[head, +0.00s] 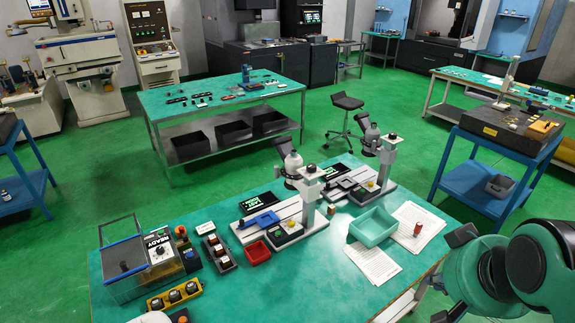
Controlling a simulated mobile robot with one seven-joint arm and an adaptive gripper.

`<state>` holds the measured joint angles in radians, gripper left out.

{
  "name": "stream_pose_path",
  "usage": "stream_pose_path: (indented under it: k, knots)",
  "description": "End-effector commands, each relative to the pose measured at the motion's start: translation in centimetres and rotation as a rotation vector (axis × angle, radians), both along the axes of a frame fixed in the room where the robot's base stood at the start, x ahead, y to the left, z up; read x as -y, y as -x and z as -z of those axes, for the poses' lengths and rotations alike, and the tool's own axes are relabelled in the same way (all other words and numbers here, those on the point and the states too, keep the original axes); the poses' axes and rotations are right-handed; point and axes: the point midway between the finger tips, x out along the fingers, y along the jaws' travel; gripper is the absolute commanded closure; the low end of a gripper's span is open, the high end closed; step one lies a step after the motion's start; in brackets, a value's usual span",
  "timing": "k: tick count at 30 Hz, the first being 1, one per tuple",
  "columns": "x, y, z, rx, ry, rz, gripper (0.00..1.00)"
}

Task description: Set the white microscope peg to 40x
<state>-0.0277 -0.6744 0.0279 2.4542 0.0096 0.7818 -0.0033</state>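Two microscopes stand on the green-topped front table. The nearer one (309,191) has a white column, a white and grey base and a blue block on its stage. The farther one (387,161) is also white and grey, behind and right. Each has a dark knob at its column top. Their magnification marks and any small peg are too small to make out, so I cannot tell the setting. My gripper (456,274) is at the lower right, apart from both. Two dark finger parts show well spread beside my teal wrist, with nothing seen between them; the wrist hides the rest.
A teal tray (373,226), paper sheets (373,264) and a small red cylinder (417,229) lie right of the nearer microscope. A red bin (257,253), switch boxes and a clear-sided machine (137,265) stand left. A stool (347,103) is behind the table.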

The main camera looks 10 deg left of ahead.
Motion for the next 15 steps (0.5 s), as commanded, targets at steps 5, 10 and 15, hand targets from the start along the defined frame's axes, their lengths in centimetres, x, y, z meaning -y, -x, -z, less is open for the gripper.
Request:
stream_pose_path:
  k: [5, 10, 15]
  knots:
    - [-1.7, -6.1, -0.7, 0.063, -0.010, -0.033, 1.00]
    - [-3.9, -12.3, -1.1, 0.137, -0.023, -0.064, 1.00]
    - [-6.3, -18.3, -1.1, 0.213, -0.037, -0.091, 1.00]
